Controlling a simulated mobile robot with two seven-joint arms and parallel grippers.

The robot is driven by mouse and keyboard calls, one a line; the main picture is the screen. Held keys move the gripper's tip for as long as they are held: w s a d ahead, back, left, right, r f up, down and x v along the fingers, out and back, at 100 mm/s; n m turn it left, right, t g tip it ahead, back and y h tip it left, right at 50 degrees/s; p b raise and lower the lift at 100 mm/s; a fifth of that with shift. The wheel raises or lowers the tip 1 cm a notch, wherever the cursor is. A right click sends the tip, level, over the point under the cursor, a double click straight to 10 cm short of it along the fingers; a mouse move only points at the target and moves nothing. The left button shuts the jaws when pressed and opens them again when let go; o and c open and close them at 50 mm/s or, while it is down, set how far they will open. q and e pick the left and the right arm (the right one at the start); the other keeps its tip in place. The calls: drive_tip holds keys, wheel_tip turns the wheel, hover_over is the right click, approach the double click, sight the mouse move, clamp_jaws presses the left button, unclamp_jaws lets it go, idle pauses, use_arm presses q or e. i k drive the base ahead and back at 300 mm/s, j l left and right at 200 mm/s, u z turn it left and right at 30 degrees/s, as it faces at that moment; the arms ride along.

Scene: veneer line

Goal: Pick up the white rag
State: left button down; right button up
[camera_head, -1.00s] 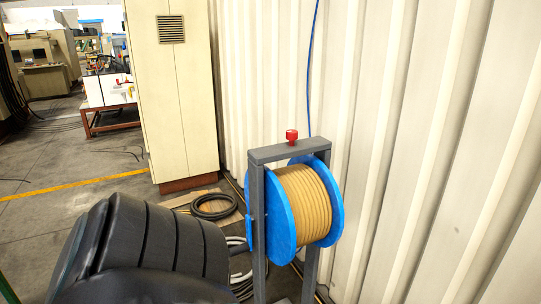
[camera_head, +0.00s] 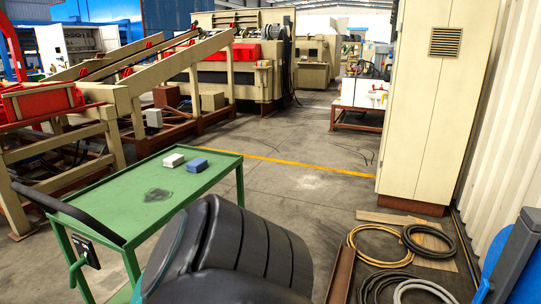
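A small white folded piece (camera_head: 174,160), which looks like the white rag, lies flat on a green table (camera_head: 200,190) left of the picture's middle. A similar blue piece (camera_head: 197,165) lies just right of it, very close; I cannot tell whether they touch. Both are near the table's far edge and uncovered. Neither of my grippers is in view, so nothing shows as held.
A dark stain (camera_head: 158,195) marks the tabletop. A beige machine frame (camera_head: 180,75) stands behind the table. Grey floor is open to the right, up to a tall cream cabinet (camera_head: 425,100). Coiled hoses (camera_head: 380,245) lie on the floor at lower right.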

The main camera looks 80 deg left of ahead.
sight(172, 161)
drive_tip(key=u, duration=3.3)
drive_tip(key=i+j+u, duration=0.15)
drive_tip(key=j, duration=0.2)
drive_tip(key=i+j+u, duration=0.2)
drive_tip(key=j, duration=0.15)
drive_tip(key=i+j+u, duration=0.6)
drive_tip(key=j+u, duration=0.25)
drive_tip(key=i+j+u, duration=0.1)
drive_tip(key=i+u, duration=0.35)
drive_tip(key=i, duration=0.8)
drive_tip(key=i+z, duration=0.25)
drive_tip(key=i, duration=0.45)
drive_tip(key=i+j+z, duration=0.2)
drive_tip(key=i, duration=0.45)
